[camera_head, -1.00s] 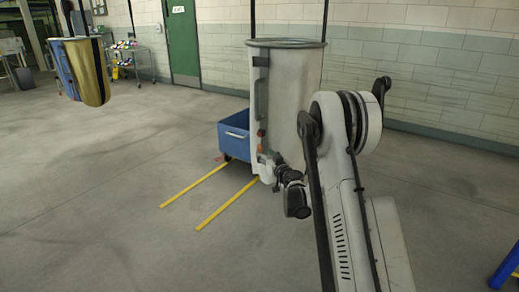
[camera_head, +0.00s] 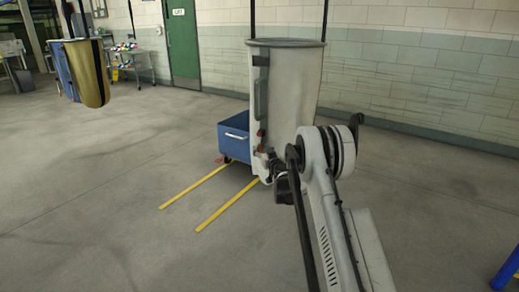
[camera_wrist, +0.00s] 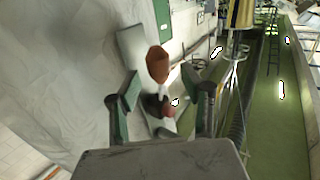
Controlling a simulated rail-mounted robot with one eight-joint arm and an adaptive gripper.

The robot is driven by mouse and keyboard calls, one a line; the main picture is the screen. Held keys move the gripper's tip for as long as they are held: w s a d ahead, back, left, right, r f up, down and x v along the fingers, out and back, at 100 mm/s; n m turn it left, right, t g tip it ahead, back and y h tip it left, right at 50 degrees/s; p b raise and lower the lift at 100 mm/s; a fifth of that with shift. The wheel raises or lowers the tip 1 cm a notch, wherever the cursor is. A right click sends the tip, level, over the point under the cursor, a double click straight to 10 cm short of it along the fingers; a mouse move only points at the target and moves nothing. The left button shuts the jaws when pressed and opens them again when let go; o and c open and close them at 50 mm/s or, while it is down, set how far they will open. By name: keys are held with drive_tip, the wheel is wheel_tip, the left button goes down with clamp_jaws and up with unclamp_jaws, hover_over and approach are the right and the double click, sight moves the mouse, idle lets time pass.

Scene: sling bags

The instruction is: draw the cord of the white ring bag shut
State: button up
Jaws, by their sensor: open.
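The white ring bag (camera_head: 292,85) hangs upright from dark straps, its round rim at the top. In the wrist view the bag's pale wall (camera_wrist: 60,65) fills the left. My gripper (camera_wrist: 167,95) is open beside it. An orange-brown tab (camera_wrist: 157,65) and a dark piece with a reddish end (camera_wrist: 165,106) show between the fingers, apart from both. I cannot tell which of these belongs to the cord. In the head view my arm hides the bag's lower right and most of my gripper.
A blue cart (camera_head: 234,140) stands behind the bag's left side. Yellow lines (camera_head: 228,205) mark the floor. A yellow and blue bag (camera_head: 88,72) hangs at far left. A trolley (camera_head: 130,65) stands by the green door (camera_head: 182,45). The left floor is clear.

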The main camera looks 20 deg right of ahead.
drive_tip(key=shift+w, duration=1.45)
clamp_jaws()
